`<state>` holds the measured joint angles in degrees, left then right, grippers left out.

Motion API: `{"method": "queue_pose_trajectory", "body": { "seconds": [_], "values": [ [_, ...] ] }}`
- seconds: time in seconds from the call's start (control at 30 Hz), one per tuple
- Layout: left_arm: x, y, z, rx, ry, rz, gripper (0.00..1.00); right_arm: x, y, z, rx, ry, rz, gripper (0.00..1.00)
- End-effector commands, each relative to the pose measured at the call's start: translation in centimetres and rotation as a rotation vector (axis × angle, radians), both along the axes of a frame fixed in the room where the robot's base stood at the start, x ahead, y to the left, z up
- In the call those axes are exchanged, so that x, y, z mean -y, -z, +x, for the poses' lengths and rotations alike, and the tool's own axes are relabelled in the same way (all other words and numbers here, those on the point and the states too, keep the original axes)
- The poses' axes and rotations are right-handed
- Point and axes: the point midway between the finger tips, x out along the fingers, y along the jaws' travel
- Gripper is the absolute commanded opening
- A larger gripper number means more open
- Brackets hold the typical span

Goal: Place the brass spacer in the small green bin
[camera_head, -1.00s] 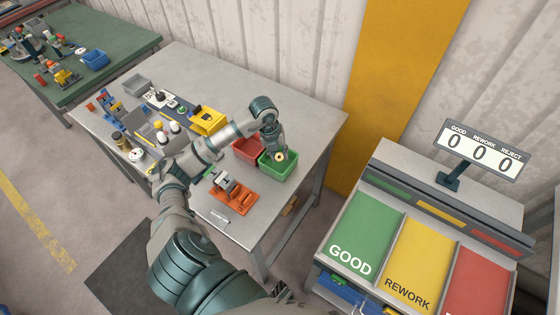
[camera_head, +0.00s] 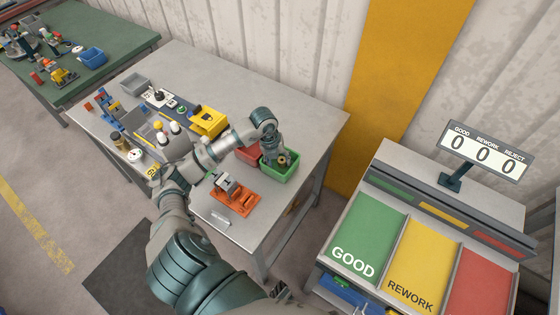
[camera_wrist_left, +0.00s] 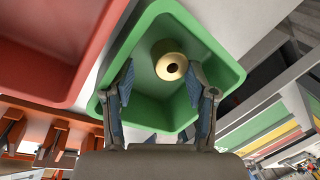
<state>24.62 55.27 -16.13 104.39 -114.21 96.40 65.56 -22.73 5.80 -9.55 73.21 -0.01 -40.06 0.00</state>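The small green bin (camera_head: 291,174) stands near the table's right edge, and its inside fills the middle of the left wrist view (camera_wrist_left: 222,68). The brass spacer (camera_wrist_left: 170,67), a short ring with a dark hole, is inside the bin in the wrist view. It also shows small and shaded in the head view (camera_head: 282,160). My left gripper (camera_wrist_left: 160,80) is open over the bin, its fingers apart. The spacer shows beyond the fingertips, with no finger visibly touching it. My right gripper is not in view.
A red bin (camera_head: 246,154) adjoins the green bin's left side. An orange fixture (camera_head: 233,196) stands in front of the bins. The table's back right area is clear.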

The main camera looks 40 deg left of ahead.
Motion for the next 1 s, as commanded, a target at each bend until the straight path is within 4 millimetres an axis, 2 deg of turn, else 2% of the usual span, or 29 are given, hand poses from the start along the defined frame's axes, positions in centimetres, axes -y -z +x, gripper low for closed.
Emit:
{"method": "queue_pose_trajectory", "body": {
  "seconds": [0.23, 0.6, 0.77, 1.0],
  "values": [
    [0.1, -0.1, 0.1, 0.001, -0.002, 0.009, 0.58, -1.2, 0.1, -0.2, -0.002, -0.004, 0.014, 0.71],
    [0.0, -0.5, 0.0, 0.001, -0.002, 0.004, 0.58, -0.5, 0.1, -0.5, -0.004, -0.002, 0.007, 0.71],
    [-0.5, -3.1, -0.3, 0.005, -0.001, 0.007, 0.58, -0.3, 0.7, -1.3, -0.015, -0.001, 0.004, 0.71],
    [-1.2, -8.6, -0.9, 0.007, -0.002, 0.007, 0.58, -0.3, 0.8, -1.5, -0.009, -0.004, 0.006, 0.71]
  ]
}}
